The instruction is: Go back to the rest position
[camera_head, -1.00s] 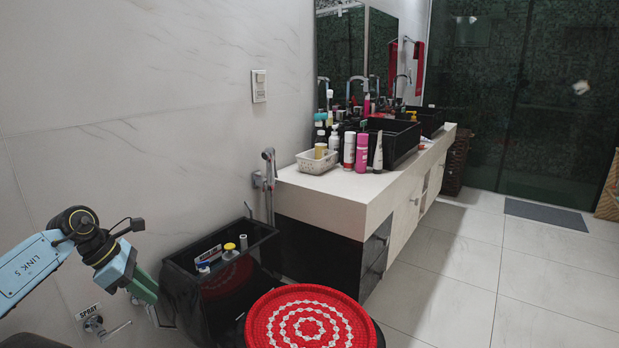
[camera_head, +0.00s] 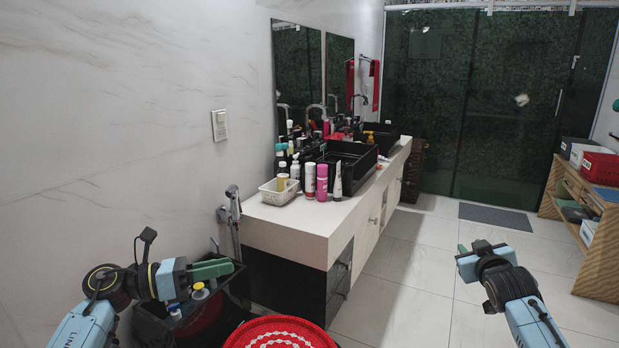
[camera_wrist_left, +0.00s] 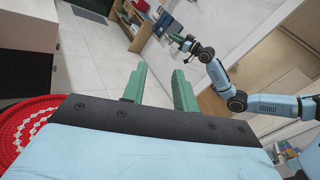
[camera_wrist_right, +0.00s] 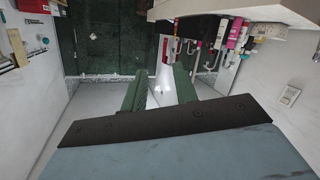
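My left gripper (camera_head: 228,267) is in front of me at the lower left of the head view, above the black bin. In the left wrist view its two green fingers (camera_wrist_left: 160,72) are apart with nothing between them. My right gripper (camera_head: 464,258) is over bare floor tiles at the right of the head view. In the right wrist view its green fingers (camera_wrist_right: 160,74) are also apart and empty. Neither gripper touches anything visible.
The sink counter (camera_head: 300,222) stands ahead with bottles, a white basket (camera_head: 279,193) and black basins. A red round crocheted cover (camera_head: 280,334) and a black bin (camera_head: 238,284) are low in front. A wooden shelf (camera_head: 602,262) is far right; tiles between are clear.

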